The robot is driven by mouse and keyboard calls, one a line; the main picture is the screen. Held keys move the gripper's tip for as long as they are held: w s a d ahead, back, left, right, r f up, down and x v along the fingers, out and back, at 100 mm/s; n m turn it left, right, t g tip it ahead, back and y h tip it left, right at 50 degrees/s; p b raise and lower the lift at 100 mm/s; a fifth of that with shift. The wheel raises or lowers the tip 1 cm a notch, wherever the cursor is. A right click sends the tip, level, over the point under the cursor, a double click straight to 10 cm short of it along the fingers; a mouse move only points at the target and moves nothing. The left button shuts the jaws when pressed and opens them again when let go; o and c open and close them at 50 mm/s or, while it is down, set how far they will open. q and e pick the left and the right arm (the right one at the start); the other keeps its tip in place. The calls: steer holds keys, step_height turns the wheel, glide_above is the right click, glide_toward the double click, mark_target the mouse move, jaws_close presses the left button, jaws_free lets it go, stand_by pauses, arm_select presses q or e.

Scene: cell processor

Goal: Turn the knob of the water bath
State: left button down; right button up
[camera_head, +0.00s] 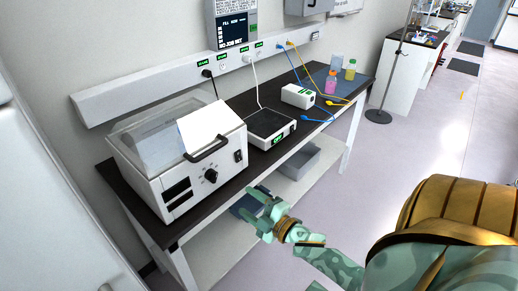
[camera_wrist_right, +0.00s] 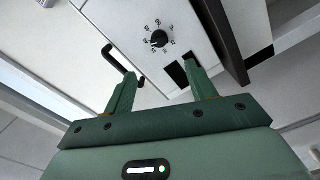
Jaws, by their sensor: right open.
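The water bath (camera_head: 190,160) is a white box with a clear lid and a black handle, on the dark bench at the left in the head view. Its black knob (camera_head: 211,175) sits on the front panel. In the right wrist view the knob (camera_wrist_right: 158,39) shows with a ring of numbers around it. My right gripper (camera_head: 250,200) is open and empty, in front of the bench and to the right of the knob. In the wrist view its fingers (camera_wrist_right: 158,72) point toward the panel, apart from the knob. My left gripper is not in view.
The water bath's black lid handle (camera_head: 206,149) sticks out above the knob, and a switch (camera_head: 238,155) is to its right. A white hot plate (camera_head: 284,138) stands to the right on the bench (camera_head: 300,140). A grey bin (camera_head: 298,163) is on the lower shelf.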

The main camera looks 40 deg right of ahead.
steer(key=s, duration=0.3)
steer(key=shift+s+d, duration=0.15)
stand_by(1.3)
